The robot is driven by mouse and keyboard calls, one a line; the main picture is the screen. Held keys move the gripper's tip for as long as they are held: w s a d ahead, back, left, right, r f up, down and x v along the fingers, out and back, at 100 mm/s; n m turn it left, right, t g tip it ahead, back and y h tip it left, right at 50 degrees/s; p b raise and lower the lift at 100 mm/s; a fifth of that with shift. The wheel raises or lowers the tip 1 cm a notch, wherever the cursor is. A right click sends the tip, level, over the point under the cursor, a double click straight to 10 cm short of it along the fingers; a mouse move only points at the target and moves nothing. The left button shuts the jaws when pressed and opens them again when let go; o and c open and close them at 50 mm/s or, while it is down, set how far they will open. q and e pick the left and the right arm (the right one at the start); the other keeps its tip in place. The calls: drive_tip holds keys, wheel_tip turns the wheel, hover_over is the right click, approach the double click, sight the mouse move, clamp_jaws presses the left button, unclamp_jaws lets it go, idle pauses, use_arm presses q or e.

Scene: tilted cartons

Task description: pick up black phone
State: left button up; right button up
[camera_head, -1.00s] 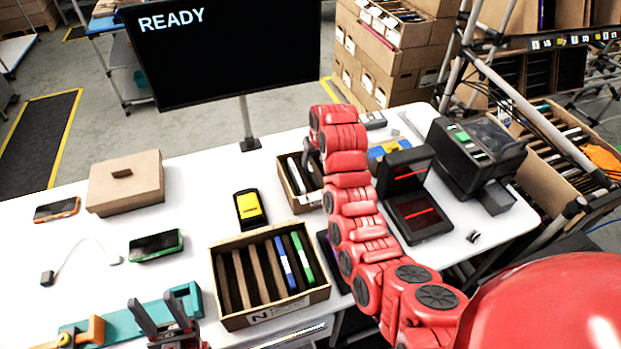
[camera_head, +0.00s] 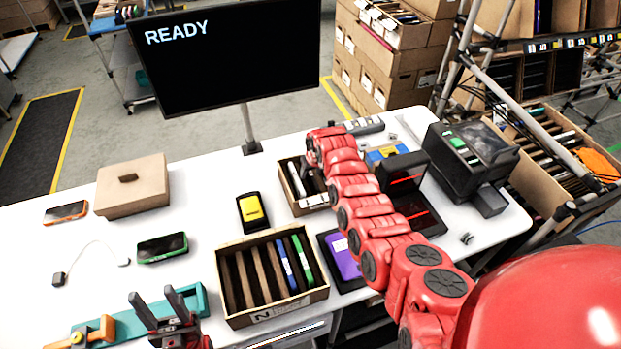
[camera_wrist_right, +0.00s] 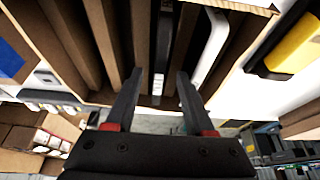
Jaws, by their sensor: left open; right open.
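A thin black phone (camera_wrist_right: 162,45) stands on edge in a slot of a small carton (camera_wrist_right: 126,10) in the right wrist view. My right gripper (camera_wrist_right: 159,80) is open, its two fingers spread on either side of the phone's near end; I cannot tell whether they touch it. A white phone (camera_wrist_right: 208,48) stands in the slot to the right. In the head view the small carton (camera_head: 285,180) is partly covered by my right arm, and the right gripper's fingers are hidden. My left gripper (camera_head: 154,297) is open and empty near the front left table edge.
A larger carton (camera_head: 262,315) with dividers holds blue and green items. A yellow-faced device (camera_head: 252,210), a purple device (camera_head: 342,257), a green-edged phone (camera_head: 162,247) and a closed brown box (camera_head: 133,190) are nearby. A black scanner (camera_head: 415,205) stands right of my arm.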

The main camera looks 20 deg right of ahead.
drive_tip(key=shift+w+f, duration=0.1)
drive_tip(key=shift+f, duration=0.35)
clamp_jaws()
